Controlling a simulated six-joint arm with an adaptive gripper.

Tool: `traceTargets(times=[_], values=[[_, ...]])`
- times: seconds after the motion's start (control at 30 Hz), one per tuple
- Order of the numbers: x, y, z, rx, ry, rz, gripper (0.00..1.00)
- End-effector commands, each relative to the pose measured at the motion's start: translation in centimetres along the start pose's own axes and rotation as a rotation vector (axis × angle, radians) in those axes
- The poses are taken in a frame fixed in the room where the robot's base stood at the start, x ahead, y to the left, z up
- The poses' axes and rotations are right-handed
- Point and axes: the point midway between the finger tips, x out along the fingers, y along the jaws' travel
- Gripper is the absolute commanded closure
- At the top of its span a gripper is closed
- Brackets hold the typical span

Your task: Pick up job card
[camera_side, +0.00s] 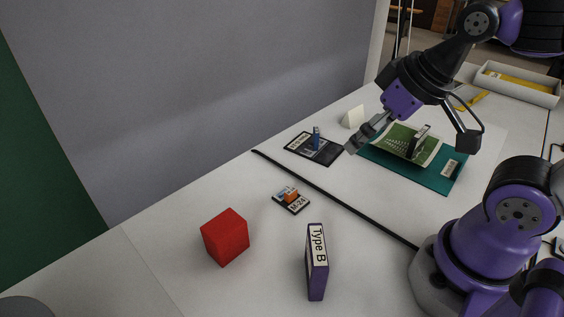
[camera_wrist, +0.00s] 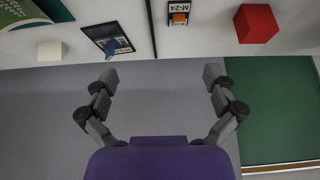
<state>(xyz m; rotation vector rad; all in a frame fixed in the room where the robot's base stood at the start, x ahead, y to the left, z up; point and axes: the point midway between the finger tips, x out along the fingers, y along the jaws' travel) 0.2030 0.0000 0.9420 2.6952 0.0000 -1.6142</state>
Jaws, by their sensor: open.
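No card in view carries a readable "job card" label. A small M-24 card (camera_side: 293,206) bears an orange piece (camera_side: 289,194).
A red cube (camera_side: 225,238) and a purple upright Type B box (camera_side: 316,262) stand in front. A white wedge (camera_side: 352,117) stands near the grey wall (camera_side: 200,90). A black strip (camera_side: 340,201) crosses the table. A pale tray (camera_side: 520,88) is at the far right.

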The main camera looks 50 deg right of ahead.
Motion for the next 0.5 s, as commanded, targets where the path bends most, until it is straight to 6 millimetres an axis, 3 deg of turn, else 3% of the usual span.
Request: traceTargets(times=[0.27,0.37,0.5], values=[[0.2,0.3,-0.6,-0.001,-0.001,0.004,0.00],[0.8,1.4,-2.5,-0.006,0.000,0.010,0.00],[3.1,5.3,-6.8,-0.016,0.017,0.014,0.00]])
